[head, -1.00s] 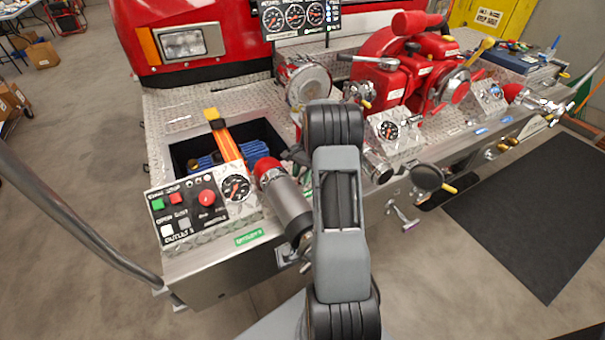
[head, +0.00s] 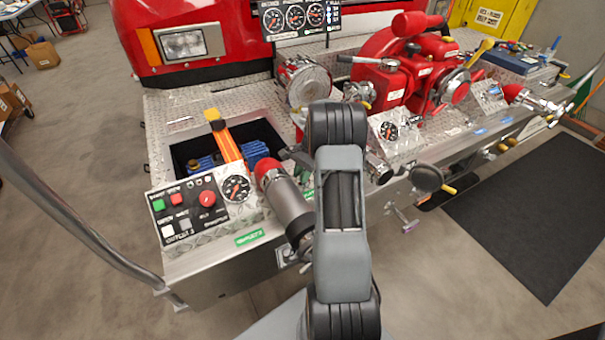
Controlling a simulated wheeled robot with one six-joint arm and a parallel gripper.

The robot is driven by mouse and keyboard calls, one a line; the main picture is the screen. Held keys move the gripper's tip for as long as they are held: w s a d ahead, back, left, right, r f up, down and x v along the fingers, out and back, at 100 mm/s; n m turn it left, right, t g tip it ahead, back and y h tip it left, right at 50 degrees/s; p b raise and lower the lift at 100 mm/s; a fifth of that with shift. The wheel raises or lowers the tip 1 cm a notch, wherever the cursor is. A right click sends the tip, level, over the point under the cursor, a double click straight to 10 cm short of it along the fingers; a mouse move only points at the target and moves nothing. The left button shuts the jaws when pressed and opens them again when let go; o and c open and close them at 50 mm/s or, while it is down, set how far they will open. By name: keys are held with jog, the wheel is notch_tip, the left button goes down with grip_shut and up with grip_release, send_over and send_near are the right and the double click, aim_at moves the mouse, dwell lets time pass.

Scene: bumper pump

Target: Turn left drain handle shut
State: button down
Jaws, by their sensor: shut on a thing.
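My gripper is not visible; my own grey and black arm rises through the middle of the head view and hides what lies behind it. I cannot make out the left drain handle for certain. A small metal fitting (head: 305,246) shows at the arm's left edge, below a grey outlet cylinder (head: 290,207) with a red end. Right of the arm, a small metal handle with a purple tip (head: 408,226) hangs on the bumper's front face. Whether my gripper touches any handle is hidden.
A control panel (head: 186,212) with buttons and a gauge (head: 236,188) sits at the left of the bumper. A red pump (head: 405,80) stands at the back right. A round dark cap (head: 427,178) sticks out right of my arm. A grey rail (head: 80,225) crosses the left side.

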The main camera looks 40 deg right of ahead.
jog(key=shift+w+m+t+p, duration=0.15)
jog(key=shift+m+t, duration=0.2)
jog(key=shift+m, duration=0.45)
jog(key=shift+w+m+t+p, duration=0.15)
jog(key=shift+m+t, duration=0.2)
jog(key=shift+m, duration=0.45)
jog(key=shift+s+m, duration=0.1)
jog(key=shift+m, duration=0.2)
jog(key=c, duration=1.2)
grip_release()
jog(key=shift+o, duration=0.2)
jog(key=v, duration=1.3)
jog(key=shift+r, duration=0.45)
jog(key=shift+d, duration=0.1)
